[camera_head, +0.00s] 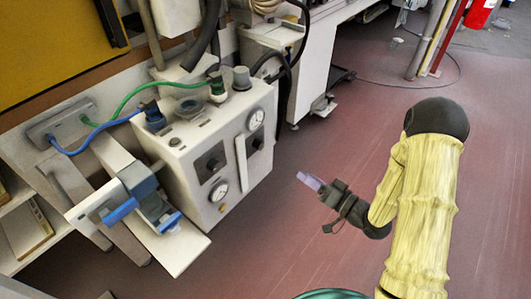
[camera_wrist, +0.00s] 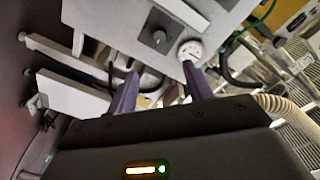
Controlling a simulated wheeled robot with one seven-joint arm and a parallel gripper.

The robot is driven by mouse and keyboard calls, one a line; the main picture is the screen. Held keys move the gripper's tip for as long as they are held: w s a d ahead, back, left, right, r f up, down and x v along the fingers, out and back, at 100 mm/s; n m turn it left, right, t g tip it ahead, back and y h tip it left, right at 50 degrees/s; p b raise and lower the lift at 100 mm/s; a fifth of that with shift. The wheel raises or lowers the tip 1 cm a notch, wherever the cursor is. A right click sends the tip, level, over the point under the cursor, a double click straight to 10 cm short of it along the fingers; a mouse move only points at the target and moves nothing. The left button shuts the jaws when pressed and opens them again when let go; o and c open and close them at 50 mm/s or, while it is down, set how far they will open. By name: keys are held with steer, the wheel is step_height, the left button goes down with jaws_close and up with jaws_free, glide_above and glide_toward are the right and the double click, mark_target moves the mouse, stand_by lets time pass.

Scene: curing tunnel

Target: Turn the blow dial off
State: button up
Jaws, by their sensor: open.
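A pale grey control box (camera_head: 180,150) stands left of centre in the head view. Its front carries a dark dial (camera_head: 212,164) on a black square plate, with a round white gauge (camera_head: 219,191) below it. A second dark dial (camera_head: 257,141) sits under an upper gauge (camera_head: 256,119). No label is readable, so I cannot tell which dial is the blow dial. In the wrist view a dark dial (camera_wrist: 160,37) and a gauge (camera_wrist: 191,50) show beyond my fingers. My gripper (camera_head: 309,181) is open and empty, apart from the box and to its right; its purple fingers (camera_wrist: 160,74) frame free space.
Blue and green hoses (camera_head: 150,92) run to fittings on the box top. A blue-handled clamp (camera_head: 120,211) stands at its left. A white bench (camera_head: 310,60) is behind. Red floor between my gripper and the box is clear.

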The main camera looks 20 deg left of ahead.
mark_target(262, 146)
steer(key=shift+a, duration=0.1)
steer(key=b+x, duration=0.3)
steer(key=x, duration=1.4)
steer(key=shift+w+a, duration=0.1)
steer(key=shift+w, duration=0.05)
steer(key=c, duration=1)
steer(key=shift+o, duration=0.2)
